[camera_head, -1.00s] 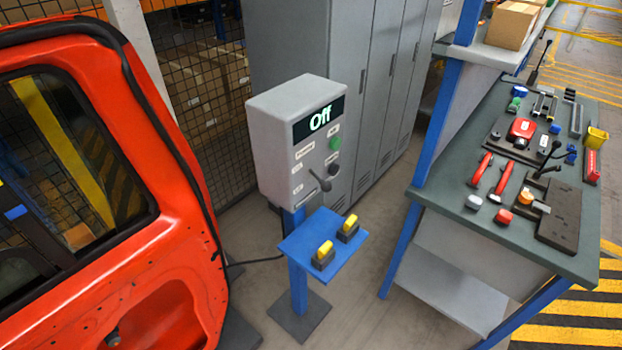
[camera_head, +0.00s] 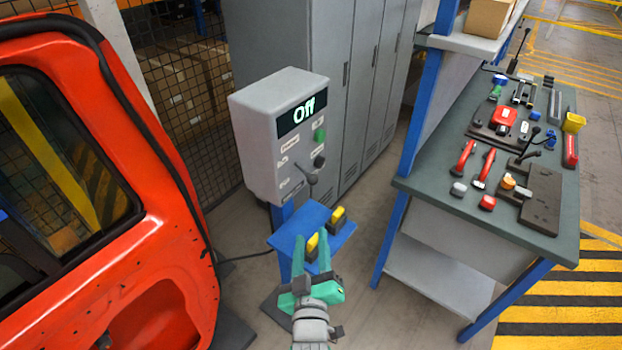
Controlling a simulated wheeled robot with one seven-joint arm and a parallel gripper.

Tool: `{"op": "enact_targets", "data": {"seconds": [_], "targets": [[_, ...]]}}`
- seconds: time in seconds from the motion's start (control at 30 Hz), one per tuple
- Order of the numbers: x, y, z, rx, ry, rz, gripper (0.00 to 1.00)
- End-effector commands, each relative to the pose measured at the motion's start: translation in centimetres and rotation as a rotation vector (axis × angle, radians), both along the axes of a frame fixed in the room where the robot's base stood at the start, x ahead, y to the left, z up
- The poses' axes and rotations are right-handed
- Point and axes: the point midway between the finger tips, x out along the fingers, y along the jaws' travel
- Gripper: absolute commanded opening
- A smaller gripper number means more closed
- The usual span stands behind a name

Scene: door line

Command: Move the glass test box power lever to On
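The grey test box (camera_head: 258,130) stands on a blue post, and its display (camera_head: 302,114) reads "Off". The power lever (camera_head: 309,180), dark grey with a rounded knob, sticks out low on the box's front face. Its small labels are too blurred to read. My gripper (camera_head: 311,240), with green fingers, is at the bottom centre, below the lever and apart from it in the picture. The fingers are spread with a gap between them, and nothing is visibly held. They partly cover the blue shelf and one yellow-topped block.
A blue shelf (camera_head: 338,240) with two yellow-topped blocks juts out below the box. A green button (camera_head: 319,135) and a dark knob (camera_head: 319,161) sit above the lever. A red door (camera_head: 165,255) is at left, grey lockers (camera_head: 285,45) behind, a cluttered workbench (camera_head: 425,185) at right.

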Motion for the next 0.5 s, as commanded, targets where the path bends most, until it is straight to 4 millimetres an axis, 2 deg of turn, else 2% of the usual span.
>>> {"op": "enact_targets", "data": {"seconds": [0.03, 0.2, 0.33, 0.5], "targets": [[1.1, -0.1, 1.6, -0.023, -0.016, 0.001, 0.39], [3.3, 0.1, 4.8, -0.088, -0.032, 0.009, 0.39], [4.1, 0.7, 6.1, -0.113, -0.038, 0.020, 0.39], [5.0, 0.8, 6.4, -0.122, -0.040, 0.022, 0.39]]}}
